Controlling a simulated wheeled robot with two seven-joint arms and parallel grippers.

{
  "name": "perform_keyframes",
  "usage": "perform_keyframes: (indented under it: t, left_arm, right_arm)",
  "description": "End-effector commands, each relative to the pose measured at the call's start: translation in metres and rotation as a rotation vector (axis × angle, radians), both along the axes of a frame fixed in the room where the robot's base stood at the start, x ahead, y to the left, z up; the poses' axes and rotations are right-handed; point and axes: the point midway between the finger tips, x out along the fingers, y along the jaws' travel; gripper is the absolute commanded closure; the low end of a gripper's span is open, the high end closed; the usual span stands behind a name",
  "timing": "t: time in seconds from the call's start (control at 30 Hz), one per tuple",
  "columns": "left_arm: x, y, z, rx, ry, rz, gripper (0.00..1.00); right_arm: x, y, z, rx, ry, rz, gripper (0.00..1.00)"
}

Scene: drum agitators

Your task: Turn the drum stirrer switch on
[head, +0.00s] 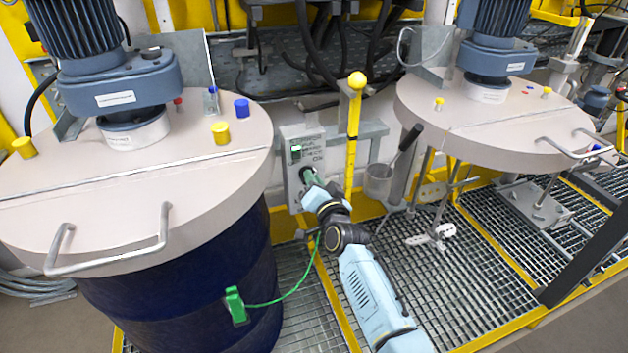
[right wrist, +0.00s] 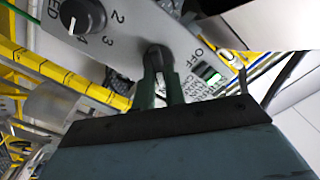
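The grey control box (head: 290,143) is mounted between the two drums, with printed labels and a small green indicator (head: 296,151). My right gripper (head: 306,176) is at the lower part of its face. In the right wrist view, the dark switch knob (right wrist: 158,52) sits between the tips of my right gripper (right wrist: 160,66), which looks shut on it with a narrow gap between the fingers. "OFF" is printed right of the knob. A black speed dial (right wrist: 82,17) with numbers is at upper left, apart from the fingers. My left gripper is not in view.
A blue drum with a beige lid (head: 130,215) and motor stands close on the left. A yellow post (head: 354,130) and a metal cup with a ladle (head: 378,182) stand just right of the box. Grating (head: 450,270) covers the floor.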

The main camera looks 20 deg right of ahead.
Motion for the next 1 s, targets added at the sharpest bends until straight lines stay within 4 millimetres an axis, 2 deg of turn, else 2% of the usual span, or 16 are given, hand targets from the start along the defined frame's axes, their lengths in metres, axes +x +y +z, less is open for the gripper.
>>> perform_keyframes:
  t: [0.03,0.17,0.43,0.57,0.73,1.0]
  left_arm:
    - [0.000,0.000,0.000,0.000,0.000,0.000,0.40]
    - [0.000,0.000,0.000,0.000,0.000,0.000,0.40]
    - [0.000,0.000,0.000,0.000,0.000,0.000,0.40]
    - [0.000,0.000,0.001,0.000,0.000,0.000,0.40]
    - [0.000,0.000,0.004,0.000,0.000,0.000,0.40]
    - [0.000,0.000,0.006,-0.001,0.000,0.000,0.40]
  right_arm:
    - [0.000,0.000,0.000,0.002,0.000,0.000,0.82]
    - [0.000,0.000,0.000,0.001,0.000,0.000,0.66]
    - [-0.001,0.000,0.000,0.000,0.000,0.000,0.66]
    - [-0.008,0.000,-0.001,0.000,0.001,0.000,0.66]
    - [-0.032,-0.001,-0.001,-0.001,0.002,-0.001,0.66]
    - [-0.089,-0.003,-0.001,0.000,0.004,0.000,0.66]
